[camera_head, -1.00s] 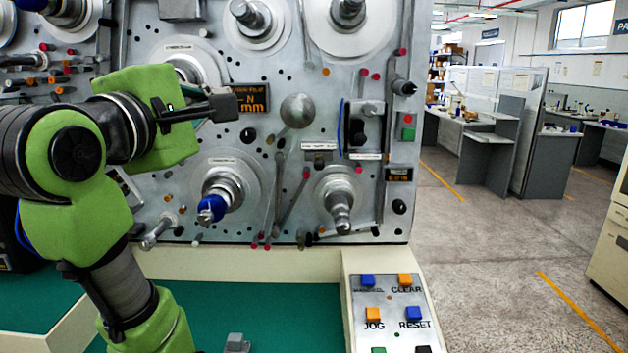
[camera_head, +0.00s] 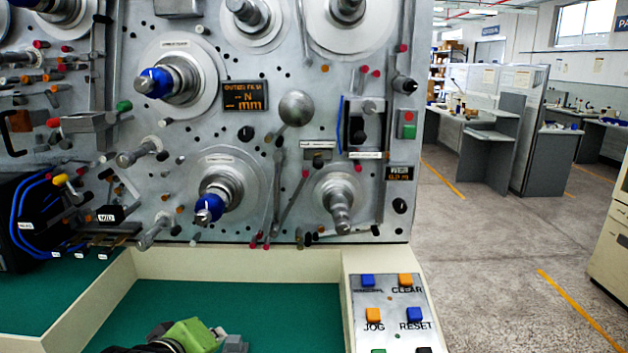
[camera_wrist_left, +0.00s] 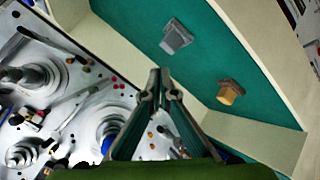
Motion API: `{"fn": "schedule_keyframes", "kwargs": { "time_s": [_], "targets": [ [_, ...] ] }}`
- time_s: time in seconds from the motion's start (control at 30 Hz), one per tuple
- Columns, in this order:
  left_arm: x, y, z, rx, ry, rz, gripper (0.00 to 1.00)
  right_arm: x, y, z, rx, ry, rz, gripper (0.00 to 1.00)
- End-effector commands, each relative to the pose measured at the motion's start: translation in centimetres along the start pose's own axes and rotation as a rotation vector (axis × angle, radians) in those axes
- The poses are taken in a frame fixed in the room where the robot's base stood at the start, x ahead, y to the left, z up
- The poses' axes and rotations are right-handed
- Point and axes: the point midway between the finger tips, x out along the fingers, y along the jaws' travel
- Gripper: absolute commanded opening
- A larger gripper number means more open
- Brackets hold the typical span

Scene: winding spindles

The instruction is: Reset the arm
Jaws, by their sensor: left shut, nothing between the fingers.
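My left gripper (camera_wrist_left: 165,88) is shut and empty in the left wrist view, its two dark fingers meeting at the tips. Behind the fingers lie the green tray floor (camera_wrist_left: 205,60) and the machine panel (camera_wrist_left: 45,105). In the head view my left arm shows only at the bottom edge, as a green link and dark parts low over the tray; its fingers are not clear there. My right gripper is not in view.
The grey machine panel (camera_head: 225,130) carries spindles, including a blue-tipped upper one (camera_head: 165,82) and a blue-tipped lower one (camera_head: 215,200). A button box (camera_head: 390,310) stands at right. A grey block (camera_wrist_left: 176,37) and an orange-brown block (camera_wrist_left: 231,92) sit on the tray.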

Motion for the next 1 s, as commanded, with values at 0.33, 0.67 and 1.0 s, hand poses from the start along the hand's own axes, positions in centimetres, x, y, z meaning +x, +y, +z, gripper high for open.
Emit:
{"fn": "schedule_keyframes", "kwargs": {
  "time_s": [0.33,0.67,1.0],
  "targets": [
    [-1.6,-16.5,14.5,0.519,-0.298,-0.222,0.00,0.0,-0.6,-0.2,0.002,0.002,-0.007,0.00],
    [-6.5,-24.5,22.2,0.822,-0.530,-0.262,0.00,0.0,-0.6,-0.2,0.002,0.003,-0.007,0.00],
    [-2.9,-29.2,26.7,0.890,-0.613,-0.268,0.00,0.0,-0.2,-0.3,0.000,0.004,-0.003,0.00]
  ]
}}
